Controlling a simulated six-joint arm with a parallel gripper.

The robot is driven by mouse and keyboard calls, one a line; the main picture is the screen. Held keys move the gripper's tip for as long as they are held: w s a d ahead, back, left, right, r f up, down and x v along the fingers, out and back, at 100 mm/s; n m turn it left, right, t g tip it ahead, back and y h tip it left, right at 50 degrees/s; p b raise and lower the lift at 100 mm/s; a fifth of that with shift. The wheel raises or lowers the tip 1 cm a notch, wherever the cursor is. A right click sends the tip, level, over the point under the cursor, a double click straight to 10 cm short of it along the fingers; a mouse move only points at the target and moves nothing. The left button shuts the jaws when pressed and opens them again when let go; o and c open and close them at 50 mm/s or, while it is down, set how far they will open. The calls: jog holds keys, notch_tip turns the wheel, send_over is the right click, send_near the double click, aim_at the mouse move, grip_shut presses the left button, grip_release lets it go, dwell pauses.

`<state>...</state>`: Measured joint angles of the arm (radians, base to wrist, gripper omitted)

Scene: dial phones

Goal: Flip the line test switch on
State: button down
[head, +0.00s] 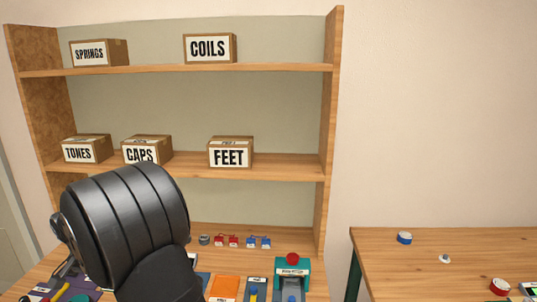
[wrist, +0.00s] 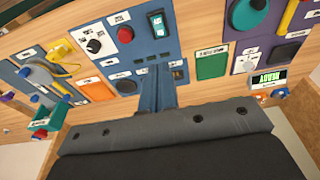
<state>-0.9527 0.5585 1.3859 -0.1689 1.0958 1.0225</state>
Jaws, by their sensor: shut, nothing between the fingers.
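In the wrist view, a blue panel (wrist: 120,45) carries a black knob, a red button and two rocker switches. One rocker switch (wrist: 157,23) is near its top edge and another (wrist: 178,73) sits lower, just right of my fingers. The labels are too small to read, so I cannot tell which is the line test switch or its position. My gripper (wrist: 154,76) is shut and empty, its fingers in front of the blue panel's lower part. I cannot tell whether it touches the panel. In the head view, my dark arm hides this area.
An orange panel (wrist: 97,90), a green panel (wrist: 211,65) and a READY display (wrist: 268,78) flank the fingers. In the head view, a shelf (head: 200,70) with labelled boxes stands behind; a second table (head: 430,270) is right.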

jog(key=shift+a+f, duration=0.1)
jog(key=w+f, duration=0.1)
jog(key=f, duration=0.3)
jog(key=w+f, duration=0.1)
jog(key=f, duration=0.8)
jog(key=shift+w+f, duration=0.3)
jog(key=shift+w, duration=0.1)
